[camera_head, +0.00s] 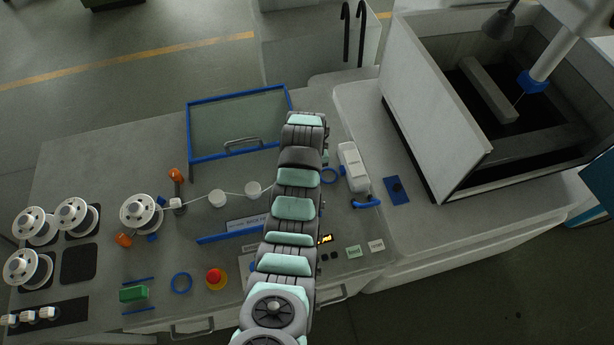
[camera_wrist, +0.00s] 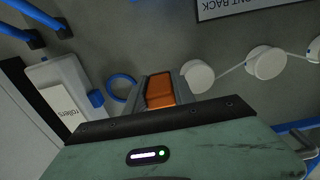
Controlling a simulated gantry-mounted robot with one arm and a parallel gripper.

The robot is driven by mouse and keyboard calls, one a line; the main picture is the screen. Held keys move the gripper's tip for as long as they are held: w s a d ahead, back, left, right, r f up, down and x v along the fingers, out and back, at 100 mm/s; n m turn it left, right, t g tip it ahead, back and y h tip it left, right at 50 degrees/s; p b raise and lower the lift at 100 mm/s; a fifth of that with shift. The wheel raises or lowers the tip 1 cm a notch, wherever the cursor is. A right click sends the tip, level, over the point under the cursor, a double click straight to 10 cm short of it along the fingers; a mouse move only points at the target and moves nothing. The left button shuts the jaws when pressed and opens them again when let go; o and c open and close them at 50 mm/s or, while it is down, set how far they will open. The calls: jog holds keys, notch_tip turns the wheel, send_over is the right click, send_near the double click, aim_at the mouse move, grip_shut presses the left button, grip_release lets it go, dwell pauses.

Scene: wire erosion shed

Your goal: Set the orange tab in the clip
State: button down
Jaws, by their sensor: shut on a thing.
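The orange tab (camera_wrist: 160,88) is between the two grey fingers of my gripper (camera_wrist: 162,94) in the wrist view. The gripper is shut on it, over the grey bench top. In the head view my own arm hides the gripper and the held tab. I cannot make out for sure which part is the clip in either view.
White rollers (camera_head: 252,190) carry a wire from a spool (camera_head: 141,213). A blue ring (camera_wrist: 122,88) and a white box (camera_head: 353,167) lie nearby. A blue-framed glass cover (camera_head: 238,122) stands behind. A red button (camera_head: 216,278) is at the front. An open machine tank (camera_head: 418,112) rises at right.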

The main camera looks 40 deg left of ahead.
jog(key=shift+w+d+f+b, duration=0.1)
jog(key=shift+w+d+b, duration=0.4)
jog(key=shift+w, duration=0.25)
jog(key=shift+w+d+b, duration=0.45)
jog(key=shift+w+b, duration=0.15)
jog(key=shift+w, duration=0.1)
jog(key=shift+w+d+f+b, duration=0.1)
jog(key=shift+w+d+b, duration=0.4)
jog(key=shift+w, duration=0.25)
jog(key=shift+w+d+r+b, duration=0.1)
jog(key=shift+w+d+b, duration=0.15)
jog(key=shift+w+b, duration=0.25)
jog(key=shift+w+d+b, duration=0.2)
jog(key=shift+w+b, duration=0.2)
jog(key=shift+w, duration=0.05)
jog(key=shift+w+d+r, duration=0.1)
jog(key=shift+w, duration=0.05)
jog(key=shift+f+b, duration=0.5)
jog(key=shift+f, duration=0.25)
jog(key=c, duration=1)
grip_release()
jog(key=shift+o, duration=0.2)
